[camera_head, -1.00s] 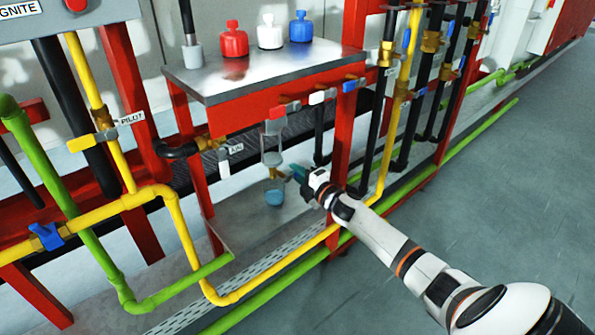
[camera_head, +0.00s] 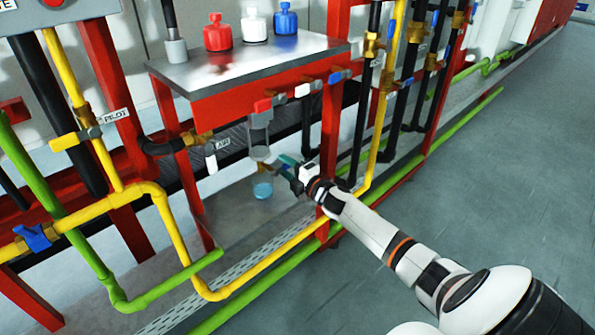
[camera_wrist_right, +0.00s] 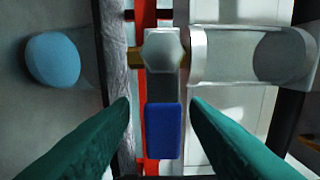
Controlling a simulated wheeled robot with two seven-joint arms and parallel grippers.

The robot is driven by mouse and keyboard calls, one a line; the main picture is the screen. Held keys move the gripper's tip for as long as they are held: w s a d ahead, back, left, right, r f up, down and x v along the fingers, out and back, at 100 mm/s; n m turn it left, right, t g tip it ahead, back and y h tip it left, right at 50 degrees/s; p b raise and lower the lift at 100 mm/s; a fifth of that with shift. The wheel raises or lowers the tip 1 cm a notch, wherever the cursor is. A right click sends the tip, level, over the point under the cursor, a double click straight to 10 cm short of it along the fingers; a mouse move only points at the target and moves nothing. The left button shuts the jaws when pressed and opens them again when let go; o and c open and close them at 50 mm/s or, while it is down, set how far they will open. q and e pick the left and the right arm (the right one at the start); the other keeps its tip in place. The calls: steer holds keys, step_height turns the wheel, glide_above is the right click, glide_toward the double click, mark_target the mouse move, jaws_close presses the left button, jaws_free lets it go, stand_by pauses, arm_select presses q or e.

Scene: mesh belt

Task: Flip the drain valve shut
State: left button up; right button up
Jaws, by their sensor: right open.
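The drain valve shows in the right wrist view as a hexagonal nut (camera_wrist_right: 163,50) with a grey lever ending in a blue handle (camera_wrist_right: 163,130). The lever lies across the line from the clear cylinder to the blue liquid. My right gripper (camera_wrist_right: 160,103) is open, its teal fingers on either side of the blue handle, with gaps showing. In the head view my right gripper (camera_head: 287,166) is beside the clear cylinder (camera_head: 259,128), at valve height, and partly hides the handle. My left gripper is not in view.
A vessel of blue liquid (camera_head: 263,188) is below the valve. A red-edged metal bench (camera_head: 250,70) with red, white and blue bottles stands above. Yellow pipe (camera_head: 180,230) and green pipe (camera_head: 455,133) run in front. Floor at right is clear.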

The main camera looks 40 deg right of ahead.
steer(key=s, duration=0.3)
steer(key=shift+d+p, duration=0.1)
steer(key=shift+p, duration=0.25)
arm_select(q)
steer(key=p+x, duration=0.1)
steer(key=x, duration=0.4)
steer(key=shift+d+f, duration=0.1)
arm_select(e)
steer(key=s, duration=0.8)
steer(key=shift+s+d, duration=0.2)
steer(key=shift+d, duration=0.15)
